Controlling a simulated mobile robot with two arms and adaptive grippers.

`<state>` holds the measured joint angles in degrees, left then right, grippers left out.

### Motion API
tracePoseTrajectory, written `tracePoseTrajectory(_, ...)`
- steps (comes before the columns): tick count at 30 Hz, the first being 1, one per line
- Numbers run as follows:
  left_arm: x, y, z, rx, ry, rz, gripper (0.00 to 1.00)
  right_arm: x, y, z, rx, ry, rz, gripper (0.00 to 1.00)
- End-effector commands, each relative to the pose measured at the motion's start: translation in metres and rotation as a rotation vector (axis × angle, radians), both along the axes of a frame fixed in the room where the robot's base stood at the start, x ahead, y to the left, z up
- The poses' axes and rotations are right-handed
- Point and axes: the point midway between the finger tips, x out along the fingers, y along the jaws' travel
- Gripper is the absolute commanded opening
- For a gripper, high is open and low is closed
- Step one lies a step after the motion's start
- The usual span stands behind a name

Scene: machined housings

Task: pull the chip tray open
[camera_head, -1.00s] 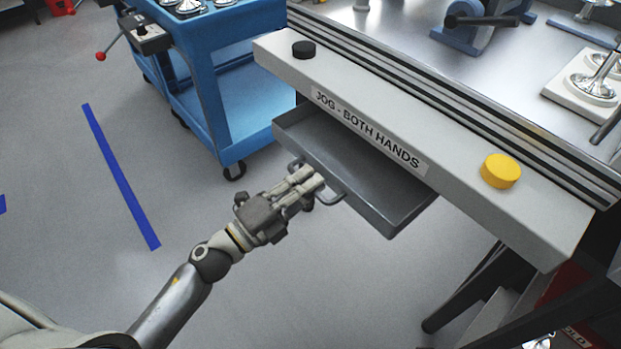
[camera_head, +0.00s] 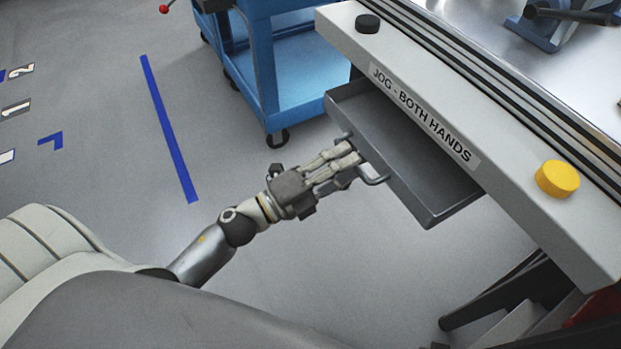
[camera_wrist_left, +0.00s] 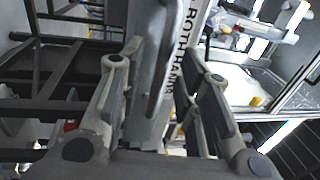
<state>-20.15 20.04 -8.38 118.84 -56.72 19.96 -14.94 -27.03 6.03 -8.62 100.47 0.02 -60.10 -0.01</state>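The chip tray (camera_head: 440,180) is a shallow grey metal tray under the front beam of the machine. It stands partly out, and its inside shows. A bar handle (camera_head: 376,180) sits on its front wall. My left gripper (camera_head: 348,161) is at this handle, with its fingers on either side of the bar. In the left wrist view the fingers (camera_wrist_left: 161,50) stand apart, with the handle bar (camera_wrist_left: 157,85) between them and a visible gap. Contact with the bar is hard to judge. My right gripper is not in view.
The beam (camera_head: 500,185) labelled "JOG - BOTH HANDS" carries a black button (camera_head: 368,24) and a yellow button (camera_head: 557,179). A blue cart (camera_head: 262,60) stands behind the tray to the left. Open floor with a blue line (camera_head: 168,130) lies left of the tray.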

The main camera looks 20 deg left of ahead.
Motion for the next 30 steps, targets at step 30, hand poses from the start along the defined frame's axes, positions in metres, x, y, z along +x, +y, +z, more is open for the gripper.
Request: tracePoseTrajectory(30, -0.080, 0.058, -0.019, 0.000, 0.000, 0.000, 0.32, 0.001, 0.001, 0.000, 0.001, -0.002, 0.000, 0.00)
